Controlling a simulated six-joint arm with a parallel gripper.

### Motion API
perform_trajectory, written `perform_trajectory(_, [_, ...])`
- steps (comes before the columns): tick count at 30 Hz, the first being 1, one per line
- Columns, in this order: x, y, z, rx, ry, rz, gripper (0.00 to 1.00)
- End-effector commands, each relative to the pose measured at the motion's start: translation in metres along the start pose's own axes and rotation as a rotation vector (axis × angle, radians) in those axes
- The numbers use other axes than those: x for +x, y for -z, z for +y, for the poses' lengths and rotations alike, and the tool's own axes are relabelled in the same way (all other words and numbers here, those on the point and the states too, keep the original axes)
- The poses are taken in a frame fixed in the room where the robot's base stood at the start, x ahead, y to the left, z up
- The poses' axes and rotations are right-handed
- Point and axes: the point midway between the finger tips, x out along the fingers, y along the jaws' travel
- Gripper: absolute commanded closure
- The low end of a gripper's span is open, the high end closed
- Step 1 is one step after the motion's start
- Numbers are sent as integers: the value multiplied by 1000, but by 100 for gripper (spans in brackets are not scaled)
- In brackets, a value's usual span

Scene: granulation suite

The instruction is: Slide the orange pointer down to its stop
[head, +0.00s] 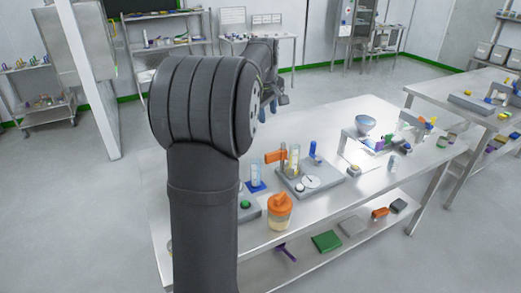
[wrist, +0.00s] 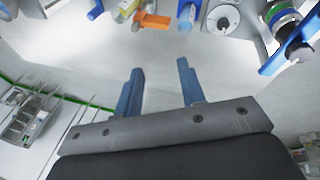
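The orange pointer (head: 275,156) sticks out to the left from an upright post (head: 283,160) on a grey base plate (head: 323,183), well above the plate. In the wrist view the orange pointer (wrist: 152,21) shows at the top, beyond my fingertips. My gripper (wrist: 160,74) has its two blue fingers wide apart with nothing between them. In the head view my gripper (head: 283,99) is partly hidden behind my arm, farther back than the pointer and apart from it. The pointer's stop cannot be made out.
The same plate carries a clear cylinder (head: 294,159), a blue-topped part (head: 314,150) and a white dial (head: 311,182). A cylinder on a blue base (head: 256,174) and an orange-capped jar (head: 279,211) stand close by. A blue bowl (head: 365,124) is farther right. The back of the table is clear.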

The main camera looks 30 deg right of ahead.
Motion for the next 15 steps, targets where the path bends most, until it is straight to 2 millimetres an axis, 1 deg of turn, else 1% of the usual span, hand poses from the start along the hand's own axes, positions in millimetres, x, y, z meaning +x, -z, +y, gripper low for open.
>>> perform_trajectory(1, [11,7,-2,-118,5,-29,64])
perform_trajectory(9, [54,37,-9,-812,47,-193,64])
perform_trajectory(12, [66,46,-11,-1019,74,-243,64])
perform_trajectory(15, [74,52,-13,-1168,98,-278,64])
